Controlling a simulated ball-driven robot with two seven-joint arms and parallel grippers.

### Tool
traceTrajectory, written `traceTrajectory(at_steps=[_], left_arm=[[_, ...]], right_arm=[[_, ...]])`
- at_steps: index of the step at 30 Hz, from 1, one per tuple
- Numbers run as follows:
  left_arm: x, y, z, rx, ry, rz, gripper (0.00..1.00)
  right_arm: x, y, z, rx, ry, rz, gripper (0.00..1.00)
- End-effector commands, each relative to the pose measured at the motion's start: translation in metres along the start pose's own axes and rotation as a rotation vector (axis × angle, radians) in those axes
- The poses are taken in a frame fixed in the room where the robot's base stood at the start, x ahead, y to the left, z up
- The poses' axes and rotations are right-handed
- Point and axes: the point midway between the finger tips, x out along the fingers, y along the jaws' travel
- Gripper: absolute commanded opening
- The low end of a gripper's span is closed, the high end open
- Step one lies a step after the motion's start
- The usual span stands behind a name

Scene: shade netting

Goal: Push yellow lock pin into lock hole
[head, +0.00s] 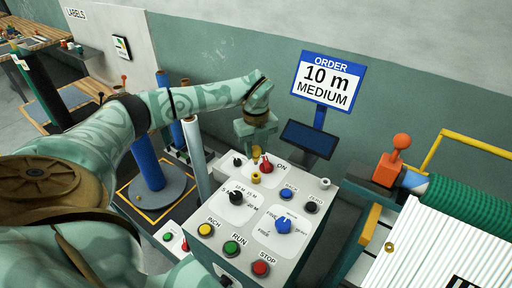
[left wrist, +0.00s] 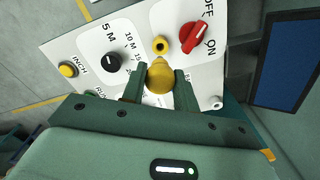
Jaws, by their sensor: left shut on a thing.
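The yellow lock pin (left wrist: 160,76) is between the two fingers of my left gripper (left wrist: 158,84), which is shut on it. In the head view my left gripper (head: 256,145) hangs over the back of the control panel, with a bit of the yellow pin (head: 255,153) showing under it. The lock hole (left wrist: 160,45), a yellow ring with a dark centre, is on the panel beside the red switch; it also shows in the head view (head: 256,177). My right gripper is not in view.
The panel (head: 306,213) carries a red ON/OFF switch (head: 266,165), black knobs, a blue selector (head: 283,225) and several push buttons. A dark screen (head: 310,138) and an order sign reading 10 m MEDIUM (head: 327,78) stand behind. A green roll (head: 465,205) is at right.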

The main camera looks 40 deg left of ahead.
Motion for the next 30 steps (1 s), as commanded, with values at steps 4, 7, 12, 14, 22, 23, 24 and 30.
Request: traceTrajectory(at_steps=[4,7,12,14,22,23,24,30], left_arm=[[0.003,0.0,0.0,-0.001,0.0,-0.001,0.0],[0.002,0.0,0.0,-0.001,-0.001,-0.001,0.0],[0.004,0.0,0.0,-0.002,0.0,-0.001,0.0],[0.007,0.0,0.0,-0.002,0.0,0.0,0.0],[0.029,0.0,0.0,-0.002,0.0,0.0,0.0],[0.031,0.0,0.0,-0.002,0.0,0.0,0.0],[0.034,0.0,0.0,-0.002,0.001,0.001,0.0],[0.043,0.0,0.0,-0.002,0.0,-0.001,0.0]], right_arm=[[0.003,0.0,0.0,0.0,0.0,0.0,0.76],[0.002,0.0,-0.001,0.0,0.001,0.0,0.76],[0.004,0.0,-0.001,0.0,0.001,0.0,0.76],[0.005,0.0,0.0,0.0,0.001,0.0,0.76],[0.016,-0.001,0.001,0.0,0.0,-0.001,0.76],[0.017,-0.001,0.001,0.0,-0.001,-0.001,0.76],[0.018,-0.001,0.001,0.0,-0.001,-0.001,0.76],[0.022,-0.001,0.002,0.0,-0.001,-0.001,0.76]])
